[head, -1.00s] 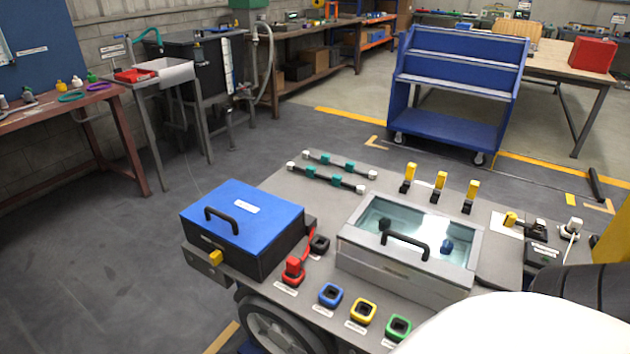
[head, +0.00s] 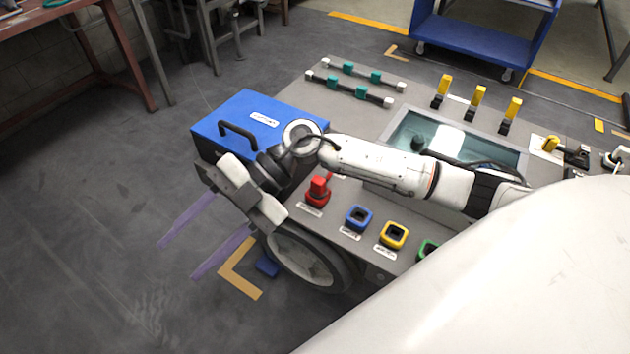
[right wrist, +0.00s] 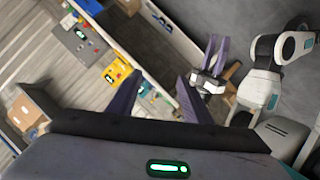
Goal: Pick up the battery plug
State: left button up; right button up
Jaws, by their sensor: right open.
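The battery plug (head: 319,187), red and upright, sits in a red socket on the grey deck, right of the blue-lidded battery box (head: 262,117). A short red cable shows beside it. My right arm reaches across from the right, behind the plug in the picture. My right gripper (head: 178,262) is open and empty, its purple fingers over the floor left of the wheel. The right gripper's fingers also show in the right wrist view (right wrist: 157,92). My left gripper (right wrist: 212,60) appears there too, small, its jaws unclear. It is outside the head view.
A blue socket (head: 359,217) and a yellow socket (head: 394,235) stand right of the plug; a green one is partly hidden. A glass-lidded box (head: 400,127) lies behind my arm. Yellow-topped parts (head: 478,95) stand at the back. The floor at left is clear.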

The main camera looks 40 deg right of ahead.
jog(key=w+d+f+h, duration=0.2)
jog(key=d+h, duration=0.2)
jog(key=d, duration=0.3)
jog(key=w+d+f+h, duration=0.2)
jog(key=d+h, duration=0.1)
jog(key=d, duration=0.3)
notch_tip(320, 180, up, 3)
jog(key=m+t+h+b, duration=0.1)
jog(key=m+h, duration=0.3)
jog(key=h, duration=0.3)
send_over(318, 180)
jog(key=shift+w, duration=0.15)
notch_tip(318, 180, down, 4)
jog(key=shift+d+r+m, duration=0.15)
jog(key=shift+r+m, duration=0.05)
jog(key=shift+m, duration=0.1)
jog(key=shift+f+b, duration=0.3)
jog(key=shift+f, duration=2.8)
jog(key=shift+c, duration=0.2)
grip_shut()
